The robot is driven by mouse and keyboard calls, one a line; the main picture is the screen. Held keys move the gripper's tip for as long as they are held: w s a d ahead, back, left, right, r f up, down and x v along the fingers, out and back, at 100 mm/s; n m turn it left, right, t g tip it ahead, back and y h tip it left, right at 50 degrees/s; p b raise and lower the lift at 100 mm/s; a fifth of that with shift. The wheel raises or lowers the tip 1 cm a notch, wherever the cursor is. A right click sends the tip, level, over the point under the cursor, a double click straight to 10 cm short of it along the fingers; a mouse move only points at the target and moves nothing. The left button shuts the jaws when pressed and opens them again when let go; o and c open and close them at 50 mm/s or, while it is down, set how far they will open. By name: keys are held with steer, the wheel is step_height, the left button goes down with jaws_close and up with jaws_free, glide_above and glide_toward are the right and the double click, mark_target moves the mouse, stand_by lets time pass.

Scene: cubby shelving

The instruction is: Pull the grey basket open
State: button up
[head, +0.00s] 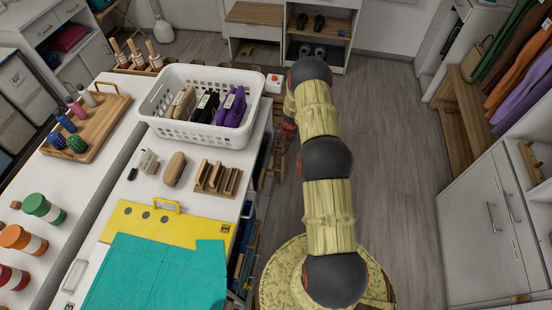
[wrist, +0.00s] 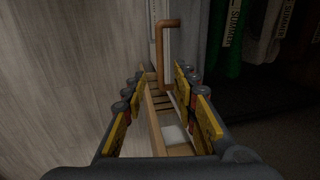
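I cannot make out a grey basket with certainty. In the wrist view a brown-orange handle (wrist: 160,55) stands upright just past my fingertips, in front of a pale grey upright surface (wrist: 188,30). Whether that surface belongs to the basket I cannot tell. My gripper (wrist: 162,74) is open, its yellow-padded fingers apart, with slatted wood and a small pale block visible between and below them. The handle's lower part appears between the fingers, with no clear contact. In the head view my arm hides most of my gripper, beside the white table's right edge.
A white table (head: 193,185) on the left bears a white basket (head: 158,128) with folded items, a yellow folder (head: 118,222) and a teal cloth (head: 160,275). White cabinets (head: 485,235) stand at right. The grey wood floor (head: 400,150) between is clear.

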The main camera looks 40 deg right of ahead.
mark_target(275, 160)
steer(key=f, duration=0.2)
steer(key=f+b, duration=0.1)
steer(key=f, duration=0.2)
steer(key=w+a+f, duration=0.1)
steer(key=f, duration=0.1)
steer(key=shift+f, duration=0.2)
steer(key=shift+c, duration=0.2)
jaws_close()
stand_by(0.6)
